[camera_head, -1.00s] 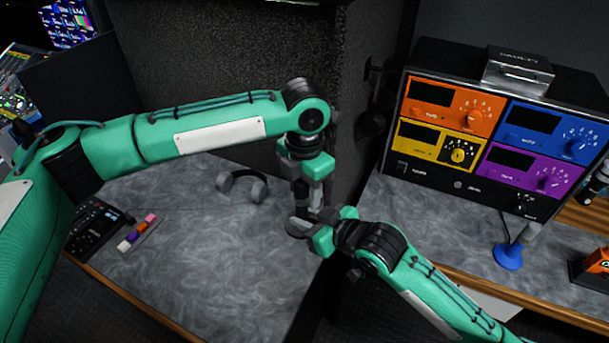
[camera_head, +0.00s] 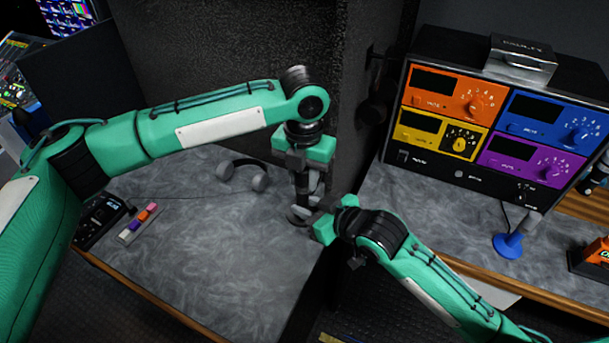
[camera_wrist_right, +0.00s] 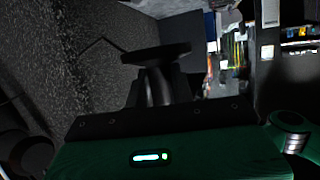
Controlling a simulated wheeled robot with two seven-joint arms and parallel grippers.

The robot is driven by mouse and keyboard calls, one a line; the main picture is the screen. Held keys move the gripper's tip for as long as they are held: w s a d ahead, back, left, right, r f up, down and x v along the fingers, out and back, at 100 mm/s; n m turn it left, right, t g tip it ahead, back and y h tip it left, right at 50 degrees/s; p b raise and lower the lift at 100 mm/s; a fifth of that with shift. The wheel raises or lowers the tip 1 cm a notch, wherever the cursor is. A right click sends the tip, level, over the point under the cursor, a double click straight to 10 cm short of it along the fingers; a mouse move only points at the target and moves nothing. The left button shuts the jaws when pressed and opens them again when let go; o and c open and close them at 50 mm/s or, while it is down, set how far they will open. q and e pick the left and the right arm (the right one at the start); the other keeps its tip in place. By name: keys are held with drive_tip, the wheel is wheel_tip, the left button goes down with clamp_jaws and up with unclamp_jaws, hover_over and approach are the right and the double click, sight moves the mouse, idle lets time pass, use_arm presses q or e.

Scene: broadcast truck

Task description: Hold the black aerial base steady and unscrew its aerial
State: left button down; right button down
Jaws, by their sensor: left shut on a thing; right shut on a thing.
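The black aerial base (camera_head: 297,216) is held off the table, with its dark round disc low and partly hidden by my grippers. It also shows in the right wrist view as a dark disc on a narrower neck (camera_wrist_right: 155,54). My right gripper (camera_head: 310,211) is shut on the base from the right. My left gripper (camera_head: 304,176) points down from above and is shut on the upright dark aerial (camera_head: 302,188), directly above the right gripper. The joint between aerial and base is too small and covered to make out.
Headphones (camera_head: 243,175) lie on the grey worktop (camera_head: 215,240) behind. A blue aerial base (camera_head: 508,246) stands on the right counter, before a rack of coloured units (camera_head: 487,125). A dark partition (camera_head: 352,110) stands close behind my grippers. A small strip of coloured blocks (camera_head: 138,223) lies left.

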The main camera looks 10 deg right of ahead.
use_arm(q)
drive_tip(key=n, duration=0.6)
drive_tip(key=shift+n, duration=0.3)
drive_tip(key=n, duration=0.6)
drive_tip(key=shift+a, duration=0.15)
drive_tip(key=n, duration=0.7)
drive_tip(key=shift+s+a+r, duration=0.1)
drive_tip(key=shift+s+a, duration=0.05)
drive_tip(key=n, duration=0.4)
drive_tip(key=shift+s+a+n, duration=0.1)
drive_tip(key=shift+a+n, duration=0.05)
drive_tip(key=shift+n, duration=0.25)
drive_tip(key=n, duration=0.6)
drive_tip(key=shift+s+n, duration=0.1)
drive_tip(key=shift+n, duration=0.2)
drive_tip(key=n, duration=0.7)
drive_tip(key=shift+s+n, duration=0.1)
drive_tip(key=shift+n, duration=0.3)
drive_tip(key=n, duration=0.4)
drive_tip(key=shift+n, duration=0.4)
drive_tip(key=n, duration=0.5)
drive_tip(key=shift+d, duration=0.2)
drive_tip(key=shift+s, duration=0.1)
drive_tip(key=shift+r, duration=0.25)
drive_tip(key=shift+d+r, duration=0.1)
drive_tip(key=shift+r, duration=0.8)
